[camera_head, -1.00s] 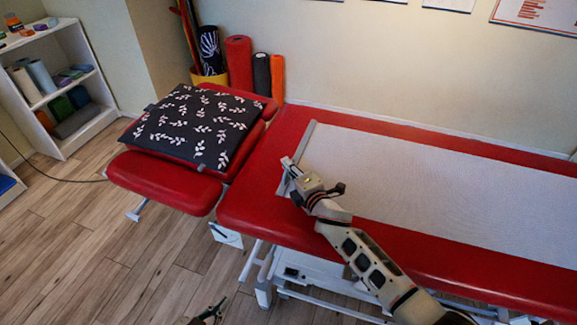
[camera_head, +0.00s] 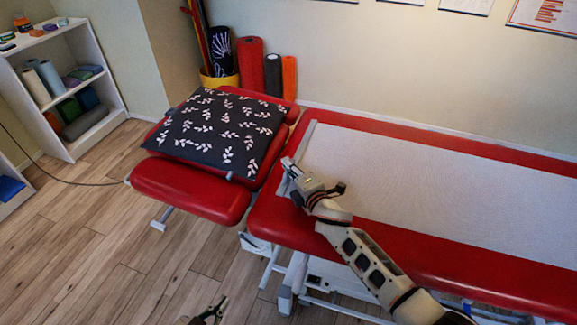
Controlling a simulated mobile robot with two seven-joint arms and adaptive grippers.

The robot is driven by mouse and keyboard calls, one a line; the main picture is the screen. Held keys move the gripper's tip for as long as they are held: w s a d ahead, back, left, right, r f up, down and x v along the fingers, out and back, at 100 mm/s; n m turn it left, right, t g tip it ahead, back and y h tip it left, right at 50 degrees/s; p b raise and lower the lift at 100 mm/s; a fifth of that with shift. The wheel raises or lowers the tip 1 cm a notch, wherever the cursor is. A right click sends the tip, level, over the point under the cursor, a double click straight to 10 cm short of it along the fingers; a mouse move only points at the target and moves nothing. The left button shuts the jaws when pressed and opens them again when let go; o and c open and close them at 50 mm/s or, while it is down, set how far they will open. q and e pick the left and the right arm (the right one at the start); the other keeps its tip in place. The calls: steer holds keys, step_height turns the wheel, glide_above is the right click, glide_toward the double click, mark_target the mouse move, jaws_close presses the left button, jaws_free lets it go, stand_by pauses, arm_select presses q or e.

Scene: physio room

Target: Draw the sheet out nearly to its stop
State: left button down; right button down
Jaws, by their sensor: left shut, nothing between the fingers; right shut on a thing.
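The white sheet (camera_head: 420,185) lies flat along the red treatment couch (camera_head: 450,248), with a pale grey bar (camera_head: 311,137) along its left end. The bar lies close to the gap between the couch's main section and its headrest section. My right gripper (camera_head: 288,168) is shut on the bar near the couch's front side, its arm reaching in from the lower right. The fingertips partly hide the bar there. My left gripper (camera_head: 216,310) is low at the bottom edge over the floor, shut and empty, away from the couch. The sheet's far end is out of view.
A black leaf-patterned cushion (camera_head: 215,131) lies on the red headrest section (camera_head: 190,188). Foam rollers (camera_head: 251,65) and a yellow bin (camera_head: 219,80) stand behind by the wall. A white shelf (camera_head: 92,115) stands at the left. Wooden floor (camera_head: 115,240) is clear at the lower left.

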stand_by(0.3)
steer(key=c, duration=2.4)
jaws_free()
steer(key=shift+c, duration=0.2)
steer(key=v, duration=1.2)
